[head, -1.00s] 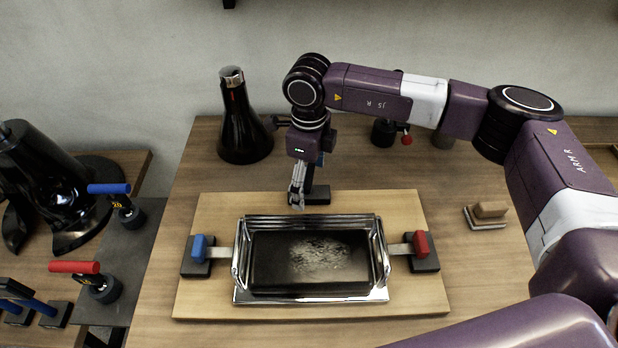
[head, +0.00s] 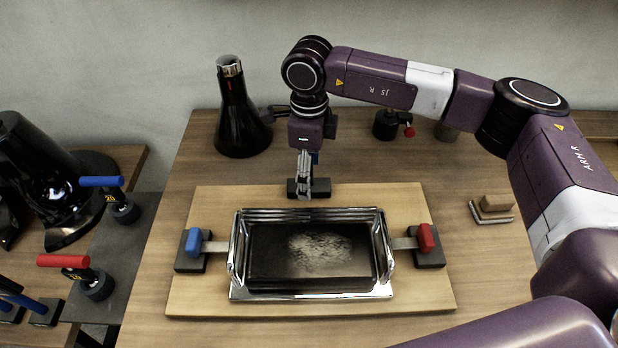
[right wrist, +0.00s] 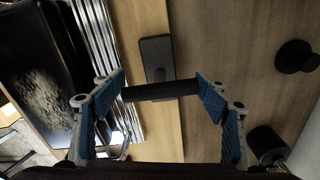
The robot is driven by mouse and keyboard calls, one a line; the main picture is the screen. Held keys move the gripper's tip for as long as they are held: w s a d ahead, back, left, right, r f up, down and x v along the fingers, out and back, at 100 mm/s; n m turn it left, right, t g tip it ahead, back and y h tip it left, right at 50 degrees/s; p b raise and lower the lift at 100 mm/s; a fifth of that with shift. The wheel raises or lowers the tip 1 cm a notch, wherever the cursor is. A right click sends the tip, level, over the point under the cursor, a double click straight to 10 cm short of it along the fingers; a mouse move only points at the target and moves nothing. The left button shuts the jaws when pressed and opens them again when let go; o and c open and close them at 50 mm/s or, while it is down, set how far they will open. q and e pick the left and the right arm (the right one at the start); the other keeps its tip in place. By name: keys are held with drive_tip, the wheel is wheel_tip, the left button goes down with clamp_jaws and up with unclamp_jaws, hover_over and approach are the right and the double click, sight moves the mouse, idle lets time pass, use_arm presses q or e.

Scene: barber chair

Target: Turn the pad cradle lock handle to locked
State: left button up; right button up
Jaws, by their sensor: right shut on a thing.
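The pad cradle (head: 312,291) is a shiny metal frame on a light wooden board, holding a dark pad (head: 312,255) with a pale worn patch. Behind it, at the board's back edge, is the small black base (head: 324,187) of the lock; it also shows in the right wrist view (right wrist: 156,55). The black lock handle (right wrist: 160,91) is a bar lying across between my fingers. My right gripper (head: 305,190) points down over the base, its blue-padded fingers (right wrist: 161,91) shut on the handle's two ends. The handle is mostly hidden in the head view. My left gripper is out of view.
A blue clamp (head: 193,242) and a red clamp (head: 426,238) flank the cradle. A black flask (head: 240,125) stands behind left, a small black knob (head: 385,125) behind right. A brush-like block (head: 494,206) lies at right. Blue- and red-handled tools are at left.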

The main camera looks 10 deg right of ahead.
drive_tip(key=shift+w+r, duration=0.1)
drive_tip(key=shift+r, duration=0.05)
drive_tip(key=o, duration=1.2)
drive_tip(key=shift+c, duration=0.2)
wheel_tip(320, 180, up, 12)
drive_tip(key=shift+f, duration=0.1)
